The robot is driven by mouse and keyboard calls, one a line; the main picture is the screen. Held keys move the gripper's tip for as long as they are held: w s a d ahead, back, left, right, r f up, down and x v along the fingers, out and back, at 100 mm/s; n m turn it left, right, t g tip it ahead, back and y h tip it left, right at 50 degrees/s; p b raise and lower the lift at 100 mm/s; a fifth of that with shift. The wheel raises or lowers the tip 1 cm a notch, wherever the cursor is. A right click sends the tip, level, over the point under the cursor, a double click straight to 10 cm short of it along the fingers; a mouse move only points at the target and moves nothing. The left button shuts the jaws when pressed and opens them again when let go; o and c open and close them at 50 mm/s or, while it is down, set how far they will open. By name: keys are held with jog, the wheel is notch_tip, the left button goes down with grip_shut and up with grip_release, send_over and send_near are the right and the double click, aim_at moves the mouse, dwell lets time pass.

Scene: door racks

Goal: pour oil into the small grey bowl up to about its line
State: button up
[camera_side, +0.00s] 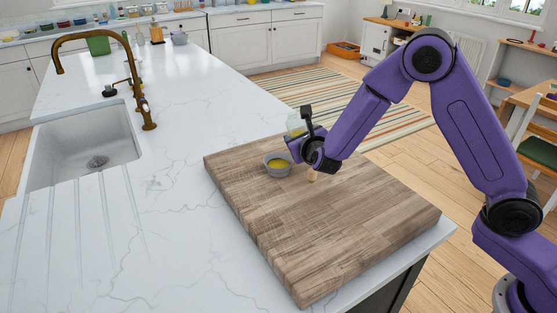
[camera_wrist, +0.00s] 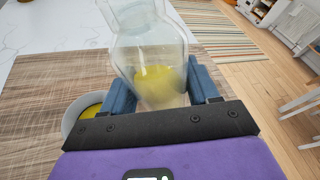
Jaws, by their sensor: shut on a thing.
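The small grey bowl (camera_side: 277,164) stands upright on the wooden board and holds yellow oil. Its left part and some oil also show in the wrist view (camera_wrist: 76,118), beside my gripper. My gripper (camera_side: 299,143) is shut on a clear glass bottle (camera_wrist: 150,45), just right of and above the bowl in the side view. Yellow oil lies in the bottle's lower part. In the side view the bottle (camera_side: 294,122) is mostly hidden behind my gripper. I cannot make out the bowl's line, nor a stream of oil.
The wooden board (camera_side: 325,225) lies on the white marble counter (camera_side: 140,240). A sink (camera_side: 85,150) with a brass tap (camera_side: 140,95) is at the left. The board's front is clear.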

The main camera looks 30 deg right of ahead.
jog(key=shift+d+m+y, duration=0.25)
jog(key=shift+m+y, duration=0.05)
jog(key=shift+m, duration=0.3)
jog(key=shift+d+r+m+g+y, duration=0.1)
jog(key=shift+r+m+g+y, duration=0.3)
jog(key=shift+r+m+y, duration=0.55)
jog(key=shift+r+h, duration=0.25)
